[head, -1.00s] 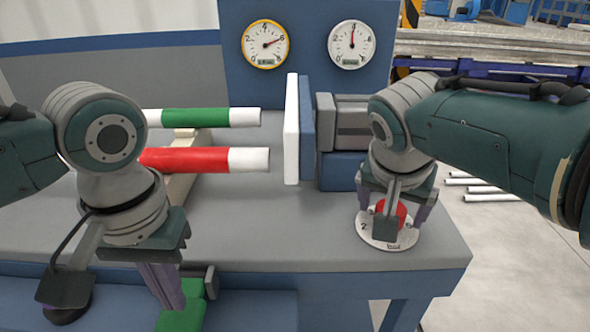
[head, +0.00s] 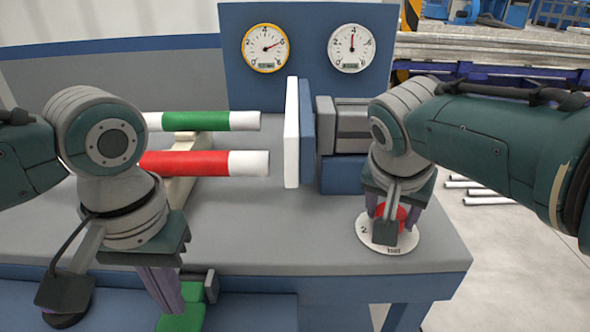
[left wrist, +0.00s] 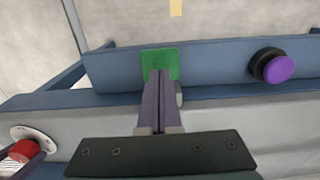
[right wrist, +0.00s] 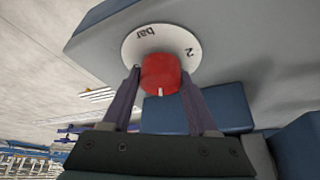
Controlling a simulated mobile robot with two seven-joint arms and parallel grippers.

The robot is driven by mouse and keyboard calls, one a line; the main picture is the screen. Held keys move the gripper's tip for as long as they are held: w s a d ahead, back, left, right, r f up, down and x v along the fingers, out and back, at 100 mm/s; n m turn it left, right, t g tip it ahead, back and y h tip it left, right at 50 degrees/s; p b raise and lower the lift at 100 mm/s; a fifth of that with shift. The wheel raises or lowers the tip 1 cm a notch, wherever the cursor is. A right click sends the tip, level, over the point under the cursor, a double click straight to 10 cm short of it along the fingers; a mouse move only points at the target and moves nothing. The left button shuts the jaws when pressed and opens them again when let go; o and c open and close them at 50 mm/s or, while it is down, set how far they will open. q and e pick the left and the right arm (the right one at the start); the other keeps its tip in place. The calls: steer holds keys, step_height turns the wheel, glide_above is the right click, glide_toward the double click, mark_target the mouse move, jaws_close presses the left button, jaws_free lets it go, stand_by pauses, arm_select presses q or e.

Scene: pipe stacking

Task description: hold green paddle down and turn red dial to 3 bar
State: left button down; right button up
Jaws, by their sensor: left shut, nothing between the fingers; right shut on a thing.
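The green paddle (head: 184,320) is at the table's front edge, partly hidden by my left gripper. It also shows in the left wrist view (left wrist: 160,58). My left gripper (head: 172,308) is shut and empty, its fingertips on or just over the paddle. The red dial (right wrist: 160,72) sits on a round white plate (right wrist: 190,36) marked "2" and "bar". My right gripper (right wrist: 163,75) is shut on the red dial, one finger on each side. In the head view the dial (head: 402,217) is partly hidden by that gripper.
A yellow-rimmed gauge (head: 265,48) and a white gauge (head: 351,46) are on the blue back panel. A green-and-white pipe (head: 210,121) and a red-and-white pipe (head: 200,164) lie left of the white plate (head: 291,132). A purple button (left wrist: 279,68) is on the front edge.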

mark_target(177, 319)
arm_select(q)
steer(key=shift+f, duration=2.05)
arm_select(e)
steer(key=shift+n, duration=0.3)
arm_select(q)
steer(key=shift+s+a+f, duration=0.1)
arm_select(e)
steer(key=n+y, duration=0.1)
steer(key=n, duration=0.2)
steer(key=shift+a+t+y, duration=0.1)
steer(key=shift+t+y, duration=0.2)
steer(key=shift+t, duration=0.1)
steer(key=shift+n+y, duration=0.4)
steer(key=shift+n, duration=0.4)
arm_select(q)
steer(key=shift+f, duration=0.1)
arm_select(e)
steer(key=shift+n+y, duration=0.4)
steer(key=shift+n, duration=0.5)
